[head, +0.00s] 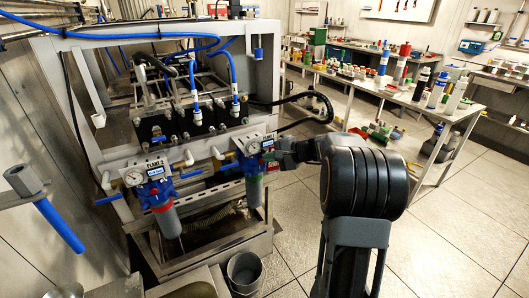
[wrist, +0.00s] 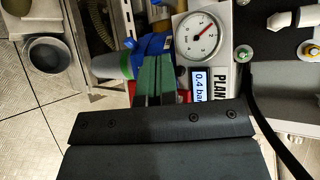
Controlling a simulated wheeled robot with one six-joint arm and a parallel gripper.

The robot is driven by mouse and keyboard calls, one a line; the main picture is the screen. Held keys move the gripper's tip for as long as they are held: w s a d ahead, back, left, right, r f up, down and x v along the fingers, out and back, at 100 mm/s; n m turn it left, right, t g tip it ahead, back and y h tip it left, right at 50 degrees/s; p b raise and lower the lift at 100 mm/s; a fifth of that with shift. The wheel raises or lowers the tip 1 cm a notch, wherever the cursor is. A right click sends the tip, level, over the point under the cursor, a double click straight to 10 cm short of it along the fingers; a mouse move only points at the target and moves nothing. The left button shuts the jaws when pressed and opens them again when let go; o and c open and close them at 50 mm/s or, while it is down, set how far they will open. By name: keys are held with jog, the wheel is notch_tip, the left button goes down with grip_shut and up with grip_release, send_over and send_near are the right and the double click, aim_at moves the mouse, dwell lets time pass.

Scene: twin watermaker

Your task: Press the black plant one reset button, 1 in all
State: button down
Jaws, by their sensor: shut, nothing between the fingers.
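Two white gauge panels sit on blue filter housings at the front of a machine frame, a left panel (head: 150,170) and a right panel (head: 255,146). My gripper (head: 276,158) is at the right panel, covering its lower right part. In the wrist view the right panel's round gauge (wrist: 200,38) and its display reading 0.4 bar (wrist: 200,84) show, with a partly hidden "PLAN" label. My gripper's fingers (wrist: 160,62) are together and empty in front of the blue housing (wrist: 148,43).
A grey bucket (head: 245,272) stands on the floor below the panels. A blue-handled valve (head: 58,226) sticks out at the left. A workbench (head: 345,83) with bottles and tools stands at the right, with clear tiled floor (head: 450,230) in front.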

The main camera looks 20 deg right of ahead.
jog(key=shift+w, duration=0.15)
jog(key=shift+w, duration=0.25)
jog(key=shift+w+a, duration=0.1)
jog(key=shift+w, duration=0.35)
dwell(0.8)
jog(key=shift+s, duration=0.2)
jog(key=shift+s+b, duration=0.55)
jog(key=shift+s, duration=0.1)
jog(key=shift+s+d+b, duration=0.2)
jog(key=shift+s+b, duration=0.25)
jog(key=shift+s, duration=0.8)
jog(key=shift+s+d+b, duration=0.2)
jog(key=shift+s+b, duration=0.25)
jog(key=shift+s, duration=0.8)
